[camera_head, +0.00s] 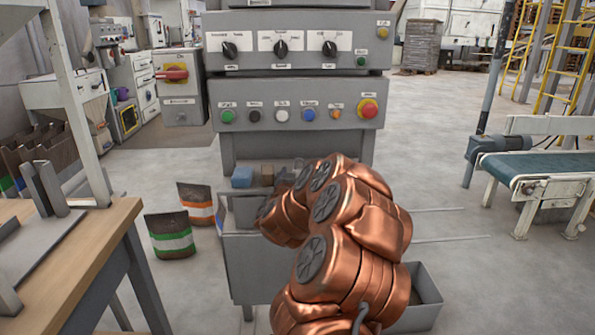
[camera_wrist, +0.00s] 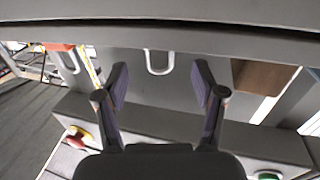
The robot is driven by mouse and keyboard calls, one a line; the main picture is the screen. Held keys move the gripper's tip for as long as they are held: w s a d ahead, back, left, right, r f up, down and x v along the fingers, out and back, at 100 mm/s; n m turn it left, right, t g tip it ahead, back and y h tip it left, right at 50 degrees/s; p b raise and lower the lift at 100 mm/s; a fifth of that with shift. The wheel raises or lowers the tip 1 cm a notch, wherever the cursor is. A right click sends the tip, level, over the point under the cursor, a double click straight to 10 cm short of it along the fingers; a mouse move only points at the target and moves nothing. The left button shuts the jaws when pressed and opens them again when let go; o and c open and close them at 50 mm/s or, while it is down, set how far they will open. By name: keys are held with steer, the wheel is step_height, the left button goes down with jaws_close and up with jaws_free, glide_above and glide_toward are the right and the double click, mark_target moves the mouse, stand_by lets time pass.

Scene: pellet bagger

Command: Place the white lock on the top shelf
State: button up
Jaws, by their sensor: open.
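In the wrist view my gripper (camera_wrist: 160,82) is open, its two dark fingers apart with nothing held between them. A pale U-shaped loop (camera_wrist: 159,69), which looks like a lock's shackle, shows between and beyond the fingertips, against a grey surface. Its body is not seen; a wide grey edge (camera_wrist: 160,35) crosses the top of the view there. I cannot confirm that it is the white lock. In the head view my copper arm covers my gripper, and no white lock can be made out. I cannot tell which surface is the top shelf.
An orange-red thing with another pale loop (camera_wrist: 68,62) and a brown block (camera_wrist: 262,76) flank the fingers. The control panel (camera_head: 297,115) stands above a ledge with a blue block (camera_head: 242,177). A wooden table (camera_head: 75,255) is left, bags (camera_head: 171,236) on the floor.

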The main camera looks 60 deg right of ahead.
steer(key=b+v, duration=0.4)
steer(key=v, duration=0.4)
steer(key=shift+a, duration=0.4)
steer(key=shift+s+r, duration=0.1)
